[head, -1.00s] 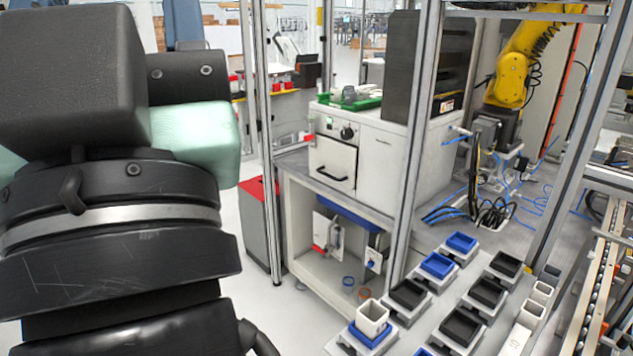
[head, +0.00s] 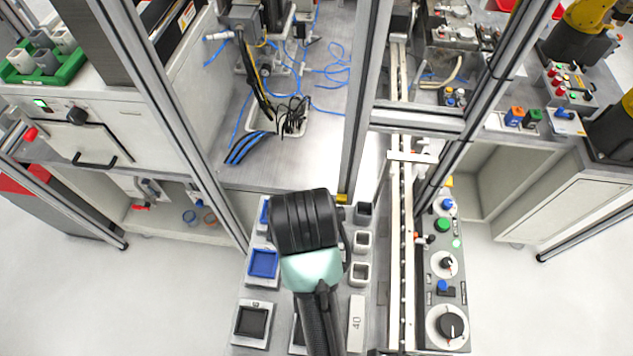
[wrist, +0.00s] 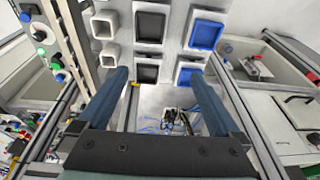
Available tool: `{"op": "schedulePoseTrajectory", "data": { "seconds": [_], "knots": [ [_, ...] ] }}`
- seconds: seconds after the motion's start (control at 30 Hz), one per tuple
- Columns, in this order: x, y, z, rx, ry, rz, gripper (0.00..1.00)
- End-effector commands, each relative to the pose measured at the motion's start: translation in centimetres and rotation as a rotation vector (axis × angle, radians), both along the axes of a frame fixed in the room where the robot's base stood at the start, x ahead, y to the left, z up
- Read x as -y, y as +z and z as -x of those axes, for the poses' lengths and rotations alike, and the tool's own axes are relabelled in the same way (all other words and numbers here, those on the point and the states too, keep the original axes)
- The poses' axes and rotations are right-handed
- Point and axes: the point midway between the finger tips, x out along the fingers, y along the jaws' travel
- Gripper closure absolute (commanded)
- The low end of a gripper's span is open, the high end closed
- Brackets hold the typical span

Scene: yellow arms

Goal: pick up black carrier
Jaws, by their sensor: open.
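Several black carriers sit in grey holders on the bench. In the wrist view, one black carrier (wrist: 150,27) is at the top middle and another black carrier (wrist: 147,73) is below it, between the fingers in the picture. My gripper (wrist: 157,74) is open and empty, its two blue-grey fingers spread above the bench. In the head view, a black carrier (head: 252,322) shows at the lower left of my arm. My arm hides most of the other black ones and the fingertips there.
Blue carriers (head: 263,264) stand beside the black ones. White square cups (head: 360,273) stand right of my arm, with a conveyor (head: 401,230) and a button panel (head: 446,270) beyond. A metal frame post (head: 360,110) rises behind the carriers.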

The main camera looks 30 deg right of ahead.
Motion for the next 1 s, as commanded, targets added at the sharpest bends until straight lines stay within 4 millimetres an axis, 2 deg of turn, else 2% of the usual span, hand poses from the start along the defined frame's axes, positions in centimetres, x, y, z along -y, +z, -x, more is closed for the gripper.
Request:
{"op": "schedulePoseTrajectory", "data": {
  "seconds": [0.03,0.17,0.5,0.77,1.0],
  "knots": [
    [0.1,0.0,1.1,-0.047,-0.013,-0.009,0.00],
    [0.2,-1.3,2.5,-0.107,-0.029,-0.021,0.00],
    [0.7,-7.1,1.8,-0.106,-0.028,-0.022,0.00],
    [0.8,-8.7,1.6,-0.103,-0.028,-0.021,0.00],
    [1.2,-11.6,1.6,-0.104,-0.028,-0.021,0.00]
  ]
}}
